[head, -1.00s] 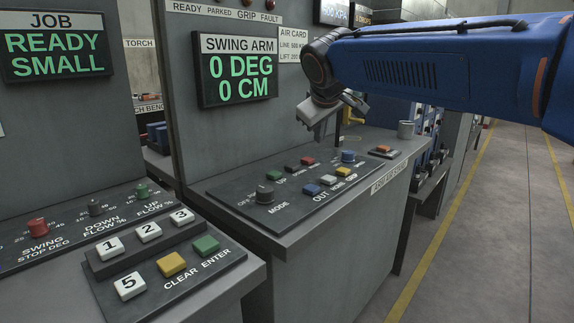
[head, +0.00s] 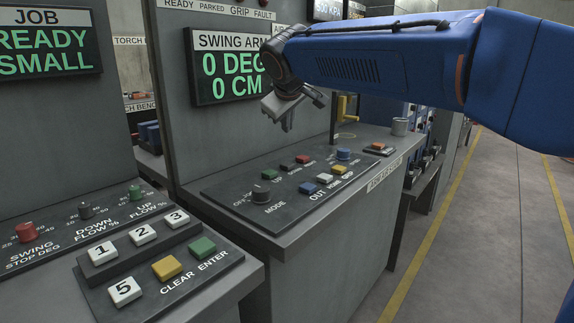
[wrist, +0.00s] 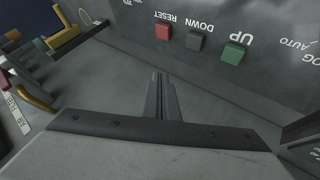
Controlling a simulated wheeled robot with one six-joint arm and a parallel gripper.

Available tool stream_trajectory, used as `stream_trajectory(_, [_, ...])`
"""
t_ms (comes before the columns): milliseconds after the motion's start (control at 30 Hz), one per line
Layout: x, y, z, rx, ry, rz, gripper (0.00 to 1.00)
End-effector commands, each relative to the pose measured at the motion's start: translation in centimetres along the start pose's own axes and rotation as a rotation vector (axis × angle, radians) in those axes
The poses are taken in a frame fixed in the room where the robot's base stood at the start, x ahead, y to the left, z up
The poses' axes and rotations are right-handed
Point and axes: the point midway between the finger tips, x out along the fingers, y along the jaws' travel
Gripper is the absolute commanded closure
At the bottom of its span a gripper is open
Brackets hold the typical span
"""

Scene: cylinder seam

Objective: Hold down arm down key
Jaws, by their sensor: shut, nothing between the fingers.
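The swing arm panel (head: 228,192) lies on the console top. Its dark DOWN key (head: 287,167) sits between the green UP key (head: 270,175) and the red RESET key (head: 303,160). In the wrist view the dark key (wrist: 195,39) is labelled DOWN, with UP (wrist: 233,53) to its right and RESET (wrist: 163,31) to its left. My gripper (head: 286,123) is shut and empty, above the panel and apart from the keys. In the wrist view its fingertips (wrist: 160,77) show below the row of keys. The swing arm display (head: 229,72) reads 0 DEG and 0 CM, partly covered by my arm.
On the same panel are a MODE knob (head: 260,192), a blue OUT key (head: 308,188), a white key (head: 325,178), a yellow key (head: 340,170) and a blue knob (head: 344,155). Another console with number keys (head: 143,233) is at left.

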Motion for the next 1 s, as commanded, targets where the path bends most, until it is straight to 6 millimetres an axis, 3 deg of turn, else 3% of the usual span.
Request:
stream_trajectory(533, [4.3,-3.2,3.2,0.000,-0.002,-0.001,1.00])
stream_trajectory(1000, [5.4,-4.0,4.0,0.000,-0.001,-0.001,1.00])
